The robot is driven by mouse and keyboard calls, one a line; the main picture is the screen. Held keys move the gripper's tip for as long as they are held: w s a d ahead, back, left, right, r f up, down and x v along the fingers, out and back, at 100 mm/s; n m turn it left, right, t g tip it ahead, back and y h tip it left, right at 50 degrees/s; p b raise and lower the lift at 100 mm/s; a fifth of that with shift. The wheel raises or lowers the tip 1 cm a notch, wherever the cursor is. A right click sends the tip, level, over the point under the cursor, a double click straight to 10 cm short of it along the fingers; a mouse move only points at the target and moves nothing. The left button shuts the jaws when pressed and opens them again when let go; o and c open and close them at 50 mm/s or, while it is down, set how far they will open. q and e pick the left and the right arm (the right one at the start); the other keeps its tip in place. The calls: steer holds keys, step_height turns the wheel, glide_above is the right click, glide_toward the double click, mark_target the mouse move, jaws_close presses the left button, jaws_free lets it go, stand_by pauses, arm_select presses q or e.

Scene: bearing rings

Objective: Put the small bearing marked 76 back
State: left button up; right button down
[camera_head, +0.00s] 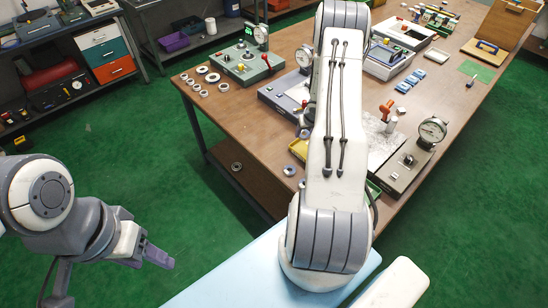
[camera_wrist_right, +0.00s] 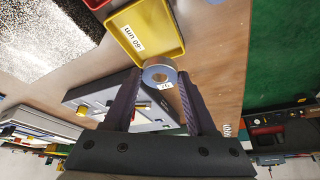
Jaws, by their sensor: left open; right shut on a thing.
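A small metal bearing ring (camera_wrist_right: 159,74) with a dark bore is held between the fingertips of my right gripper (camera_wrist_right: 159,92) in the right wrist view. It carries a small white tag whose print is too small to read surely. My right gripper is shut on this ring, in front of a yellow tray (camera_wrist_right: 148,30) labelled 60 mm. In the head view my right arm hides most of this gripper and the ring. My left gripper (camera_head: 161,259) is open and empty, low at the left, off the table.
Several loose rings (camera_head: 203,70) lie at the table's (camera_head: 245,125) far left corner. One ring (camera_head: 289,170) lies near the front edge, and another (camera_head: 237,166) lies lower down. A grey-topped device (camera_wrist_right: 120,98) stands close to the held ring. A dial gauge stand (camera_head: 408,165) stands at right.

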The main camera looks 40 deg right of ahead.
steer(key=b, duration=1.1)
glide_above(275, 159)
steer(key=s, duration=0.2)
steer(key=f, duration=0.6)
steer(key=shift+w+d, duration=0.15)
steer(key=shift+d, duration=0.25)
steer(key=shift+w+a+f+b, duration=0.2)
steer(key=shift+a+b, duration=0.2)
steer(key=shift+a, duration=0.25)
step_height(275, 159, down, 4)
steer(key=b, duration=0.3)
steer(key=shift+b, duration=0.35)
steer(key=shift+r, duration=0.1)
steer(key=shift+c, duration=1)
jaws_free()
steer(key=shift+s, duration=0.1)
